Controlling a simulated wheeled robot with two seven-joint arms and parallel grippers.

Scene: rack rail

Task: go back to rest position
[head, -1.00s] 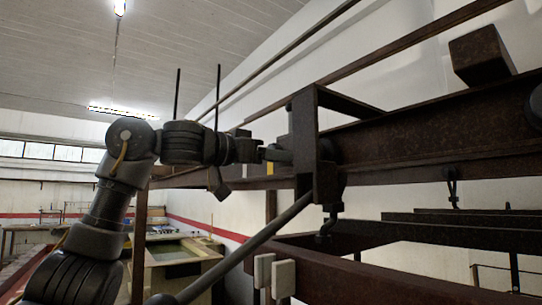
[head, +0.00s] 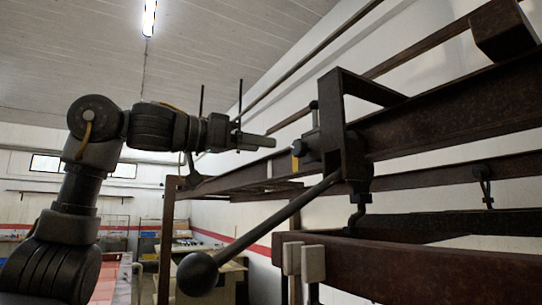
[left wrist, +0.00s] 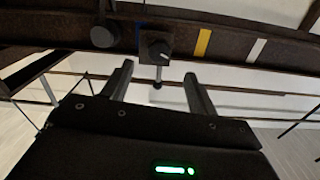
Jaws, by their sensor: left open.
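My left gripper (head: 256,141) is in the middle of the head view, its arm coming in from the left. It points right, toward the rusty rail frame, and is apart from it. In the left wrist view its two fingers (left wrist: 158,88) stand apart with nothing held between them. My right gripper is not in view.
A rusty rail (head: 450,110) with an upright bracket (head: 340,130) fills the right side. A long lever with a dark ball end (head: 198,274) slants below my left gripper. Two pale blocks (head: 302,262) sit on the lower beam. Yellow and white marks (left wrist: 203,42) show on the rail.

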